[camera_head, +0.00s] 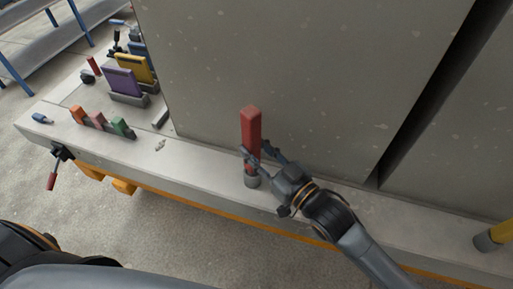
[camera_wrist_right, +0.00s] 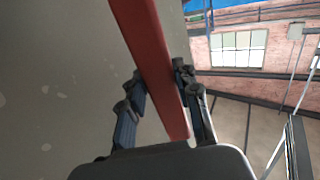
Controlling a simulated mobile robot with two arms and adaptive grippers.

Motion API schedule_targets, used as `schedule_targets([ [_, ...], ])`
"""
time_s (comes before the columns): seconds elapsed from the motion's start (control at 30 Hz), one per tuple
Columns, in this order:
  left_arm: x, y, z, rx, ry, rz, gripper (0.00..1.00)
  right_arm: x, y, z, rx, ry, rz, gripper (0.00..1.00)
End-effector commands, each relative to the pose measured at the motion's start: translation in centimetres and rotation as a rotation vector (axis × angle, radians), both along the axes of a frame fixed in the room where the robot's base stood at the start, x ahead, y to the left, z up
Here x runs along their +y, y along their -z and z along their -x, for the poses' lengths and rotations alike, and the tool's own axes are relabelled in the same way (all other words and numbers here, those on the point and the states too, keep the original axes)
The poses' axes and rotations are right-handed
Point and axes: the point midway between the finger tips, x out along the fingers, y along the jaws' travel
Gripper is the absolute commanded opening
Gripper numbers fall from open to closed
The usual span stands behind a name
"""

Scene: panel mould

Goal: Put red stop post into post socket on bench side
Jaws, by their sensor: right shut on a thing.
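The red stop post (camera_head: 251,124) stands upright at the bench side (camera_head: 200,168), in front of a large grey panel. My right gripper (camera_head: 258,154) is shut on the post at its lower part. In the right wrist view the red post (camera_wrist_right: 150,45) runs between the two fingers of the right gripper (camera_wrist_right: 162,90). A grey round post socket (camera_head: 251,181) sits on the bench right below the post. The post's lower end appears to be at the socket; how deep it sits I cannot tell. My left gripper is not in view.
The grey panel (camera_head: 300,80) rises close behind the post. A yellow post stands in another socket (camera_head: 487,241) at right.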

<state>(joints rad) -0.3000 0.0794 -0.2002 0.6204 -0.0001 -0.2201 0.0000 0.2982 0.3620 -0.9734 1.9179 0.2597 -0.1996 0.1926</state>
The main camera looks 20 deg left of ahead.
Motion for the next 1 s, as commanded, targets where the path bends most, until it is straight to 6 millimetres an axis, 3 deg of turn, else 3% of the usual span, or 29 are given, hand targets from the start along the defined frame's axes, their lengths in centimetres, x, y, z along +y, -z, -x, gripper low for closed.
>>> schedule_targets([
  [0.7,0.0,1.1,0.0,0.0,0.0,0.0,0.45,0.0,1.5,0.0,-0.004,-0.001,-0.005,0.0],
  [0.73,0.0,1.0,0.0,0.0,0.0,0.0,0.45,0.0,1.5,0.0,-0.004,-0.001,-0.005,0.35],
  [0.8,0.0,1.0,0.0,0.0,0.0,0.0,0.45,0.0,1.5,0.0,-0.004,-0.001,-0.005,0.5],
  [0.87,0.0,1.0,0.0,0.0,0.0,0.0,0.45,0.0,1.5,0.0,-0.004,-0.001,-0.004,0.58],
  [1.0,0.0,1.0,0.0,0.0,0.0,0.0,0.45,0.0,1.6,0.0,-0.002,-0.001,-0.003,0.58],
])
